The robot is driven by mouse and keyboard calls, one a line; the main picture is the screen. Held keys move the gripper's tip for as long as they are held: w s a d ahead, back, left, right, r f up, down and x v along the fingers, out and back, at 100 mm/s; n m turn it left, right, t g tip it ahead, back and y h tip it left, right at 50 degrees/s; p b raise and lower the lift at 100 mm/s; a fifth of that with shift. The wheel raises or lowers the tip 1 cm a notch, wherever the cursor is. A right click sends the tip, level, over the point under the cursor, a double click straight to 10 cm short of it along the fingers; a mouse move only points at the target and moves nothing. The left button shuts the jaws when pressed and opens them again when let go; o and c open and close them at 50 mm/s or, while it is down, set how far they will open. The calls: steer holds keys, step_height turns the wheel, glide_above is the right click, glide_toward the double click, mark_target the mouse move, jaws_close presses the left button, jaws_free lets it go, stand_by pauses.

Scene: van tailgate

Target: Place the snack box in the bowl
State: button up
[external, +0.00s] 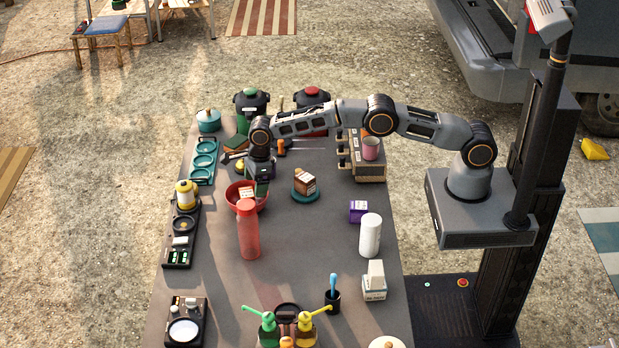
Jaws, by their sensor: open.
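The red bowl (233,201) stands on the left half of the table. My gripper (259,191) points down over its right side, jaws open. Something small and pale shows inside the bowl, partly hidden by my gripper; I cannot tell what it is. A brown box with a white label (305,181) sits on a teal dish (305,197) just right of the bowl, apart from my gripper. A small purple box (357,211) lies farther right. I cannot tell for sure which is the snack box.
A tall red bottle (248,232) stands just in front of the bowl. A white bottle (370,236) and a white carton (374,281) are at the right. A pink cup (370,148) stands on a wooden box behind. The table middle is clear.

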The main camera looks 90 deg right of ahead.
steer(key=s+r+n+b, duration=0.1)
steer(key=s+r+n, duration=0.2)
steer(key=r, duration=0.6)
steer(key=s+r+n, duration=0.3)
steer(key=r, duration=0.5)
steer(key=s+r+n+t, duration=0.1)
steer(key=s+r+n, duration=0.5)
steer(key=s+n, duration=0.45)
steer(key=s+f+n, duration=0.3)
steer(key=s+n, duration=0.4)
steer(key=s, duration=0.5)
steer(key=s+a+f+n+t, duration=0.1)
steer(key=s+f+n, duration=0.1)
steer(key=s+n, duration=0.6)
steer(key=s, duration=0.5)
steer(key=shift+f+t+h, duration=0.3)
steer(key=shift+f+h, duration=0.1)
steer(key=shift+f, duration=0.1)
